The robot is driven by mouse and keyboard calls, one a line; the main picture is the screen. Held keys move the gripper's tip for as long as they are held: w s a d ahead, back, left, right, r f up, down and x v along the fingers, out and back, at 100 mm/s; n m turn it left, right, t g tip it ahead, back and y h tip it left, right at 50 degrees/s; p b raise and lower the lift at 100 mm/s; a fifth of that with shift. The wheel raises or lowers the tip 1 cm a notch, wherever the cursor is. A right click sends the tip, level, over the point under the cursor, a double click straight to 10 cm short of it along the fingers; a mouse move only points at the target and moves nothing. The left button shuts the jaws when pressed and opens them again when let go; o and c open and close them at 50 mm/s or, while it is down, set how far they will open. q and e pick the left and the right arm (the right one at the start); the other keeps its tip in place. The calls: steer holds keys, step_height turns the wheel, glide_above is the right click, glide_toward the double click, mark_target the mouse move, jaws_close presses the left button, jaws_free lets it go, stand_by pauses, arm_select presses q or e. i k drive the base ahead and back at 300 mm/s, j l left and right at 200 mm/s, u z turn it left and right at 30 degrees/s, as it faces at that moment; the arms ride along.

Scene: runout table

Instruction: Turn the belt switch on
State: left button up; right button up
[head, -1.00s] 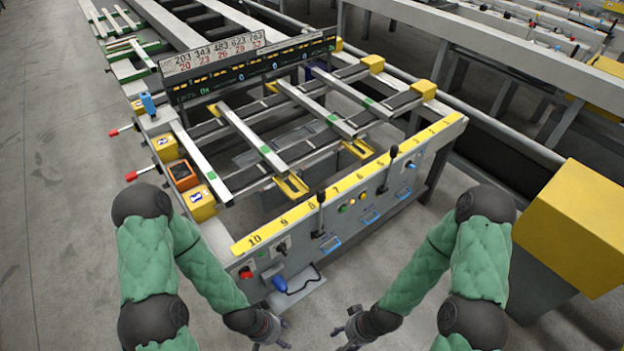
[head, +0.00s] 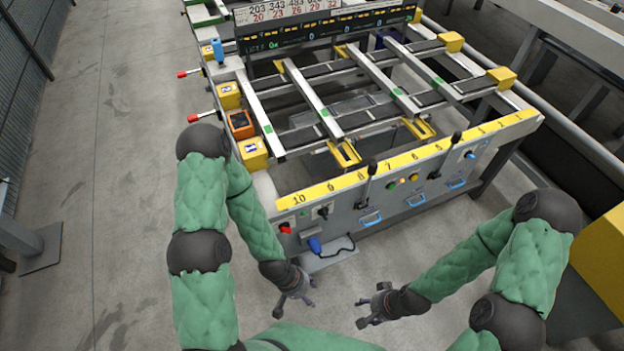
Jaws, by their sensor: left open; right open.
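The front panel (head: 345,213) of the runout table carries the controls. A black rotary switch (head: 323,212) sits near its left end, beside a red button (head: 285,228). Black levers (head: 371,170) stand up at the panel's top edge, with green, yellow and orange buttons (head: 402,181) between them. I cannot read which control is the belt switch. My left gripper (head: 296,307) is open and empty, below and in front of the panel's left end. My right gripper (head: 361,311) is open and empty, to its right. Neither touches the panel.
Yellow and orange boxes (head: 240,125) line the table's left side, with red-tipped levers (head: 191,117). A yellow block (head: 603,265) stands at right. The floor at left is open.

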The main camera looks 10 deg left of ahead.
mark_target(285, 228)
steer(key=j, duration=0.6)
steer(key=k+j, duration=0.15)
steer(key=j, duration=1.05)
